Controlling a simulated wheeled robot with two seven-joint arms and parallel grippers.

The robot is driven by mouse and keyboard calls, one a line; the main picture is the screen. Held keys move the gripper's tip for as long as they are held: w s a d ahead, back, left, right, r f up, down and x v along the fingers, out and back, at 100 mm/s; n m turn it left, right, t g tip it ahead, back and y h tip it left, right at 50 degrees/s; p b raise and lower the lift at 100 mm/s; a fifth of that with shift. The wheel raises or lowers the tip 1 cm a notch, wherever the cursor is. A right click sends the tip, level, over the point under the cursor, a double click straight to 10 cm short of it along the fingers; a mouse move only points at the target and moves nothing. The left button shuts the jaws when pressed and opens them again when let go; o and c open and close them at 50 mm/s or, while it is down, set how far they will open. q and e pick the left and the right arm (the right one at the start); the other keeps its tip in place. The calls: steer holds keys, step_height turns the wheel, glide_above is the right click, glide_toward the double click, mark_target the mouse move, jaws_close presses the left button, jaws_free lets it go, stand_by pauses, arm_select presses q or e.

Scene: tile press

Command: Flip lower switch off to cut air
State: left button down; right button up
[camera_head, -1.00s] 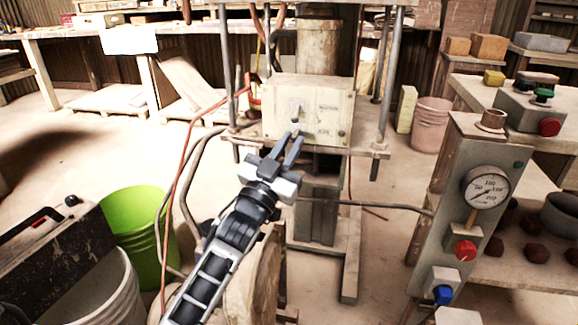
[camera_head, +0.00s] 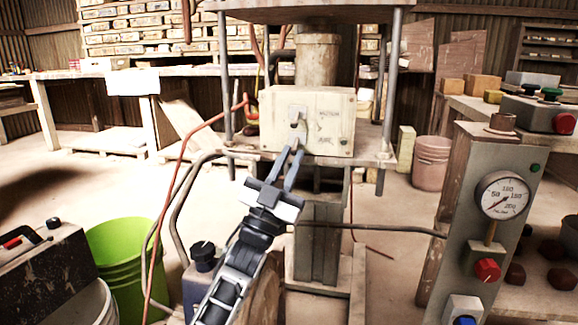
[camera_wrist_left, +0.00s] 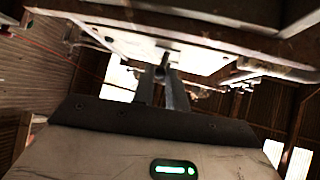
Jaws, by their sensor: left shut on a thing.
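A cream switch box (camera_head: 335,120) is mounted on the press. An upper switch (camera_head: 298,115) shows on its front face, beside faint printed labels that seem to read vacuum and air. My left gripper (camera_head: 292,149) reaches up from below to the lower part of this face. Its fingers are closed on the small lower switch, which they mostly hide. In the left wrist view, the two fingers (camera_wrist_left: 163,88) meet around a small dark lever (camera_wrist_left: 163,66) in front of the bright box face. Whether the lever points up or down is hard to tell. My right gripper is out of view.
A gauge panel (camera_head: 466,215) with a red knob (camera_head: 487,270) stands at the right. A green bucket (camera_head: 125,255) is at the lower left. Hoses (camera_head: 180,190) run left of the press. Steel rods (camera_head: 392,80) flank the box.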

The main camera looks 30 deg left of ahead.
arm_select(q)
steer(key=c, duration=1.4)
jaws_free()
steer(key=shift+c, duration=0.2)
steer(key=p+v, duration=0.1)
steer(key=v, duration=0.6)
steer(key=shift+s, duration=0.2)
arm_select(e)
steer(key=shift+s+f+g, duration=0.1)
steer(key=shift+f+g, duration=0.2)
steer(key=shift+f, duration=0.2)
arm_select(q)
steer(key=shift+f, duration=0.15)
